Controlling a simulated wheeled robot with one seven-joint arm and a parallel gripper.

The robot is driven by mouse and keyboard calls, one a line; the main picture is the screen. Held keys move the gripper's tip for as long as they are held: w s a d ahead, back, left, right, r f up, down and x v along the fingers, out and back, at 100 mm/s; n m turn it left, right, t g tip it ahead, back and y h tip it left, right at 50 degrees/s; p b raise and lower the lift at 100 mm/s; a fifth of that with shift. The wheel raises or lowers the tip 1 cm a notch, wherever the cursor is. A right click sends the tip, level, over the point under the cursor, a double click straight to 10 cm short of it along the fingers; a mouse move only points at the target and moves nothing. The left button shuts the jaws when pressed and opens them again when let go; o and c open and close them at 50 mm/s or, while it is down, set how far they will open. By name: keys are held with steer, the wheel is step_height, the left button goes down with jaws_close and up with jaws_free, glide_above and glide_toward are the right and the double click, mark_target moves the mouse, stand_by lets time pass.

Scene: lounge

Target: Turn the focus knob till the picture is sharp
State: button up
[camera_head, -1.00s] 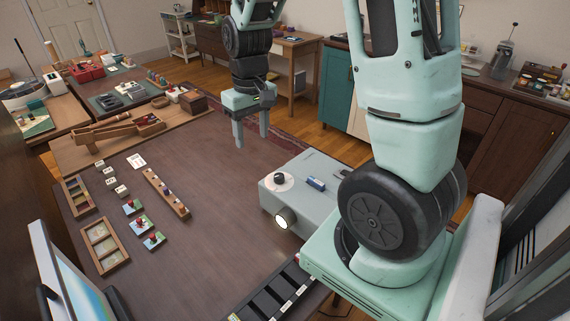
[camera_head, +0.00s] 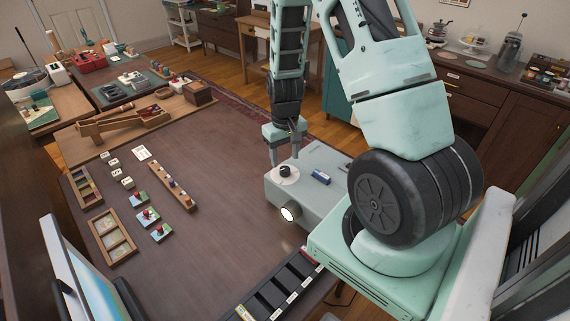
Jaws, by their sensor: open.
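A grey box-shaped projector (camera_head: 312,191) stands on the dark table with its lit lens (camera_head: 290,211) facing the front left. A black knob (camera_head: 285,171) sits on a pale round disc on its top, and a blue piece (camera_head: 321,177) lies to the right of the knob. My gripper (camera_head: 283,158) points down at the back of the projector, just behind and above the knob. Its fingers are apart and appear empty; the gap between them and the knob is hard to judge. The screen (camera_head: 85,275) at the lower left is seen edge-on, so the sharpness of its picture cannot be told.
A black tray with slots (camera_head: 282,290) lies at the table's front edge. Picture blocks (camera_head: 150,215), wooden frames (camera_head: 113,235) and a wooden rack (camera_head: 172,186) stand at left. The table between them and the projector is clear.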

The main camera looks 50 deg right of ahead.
mark_target(285, 168)
steer(key=shift+f, duration=2.05)
steer(key=c, duration=1)
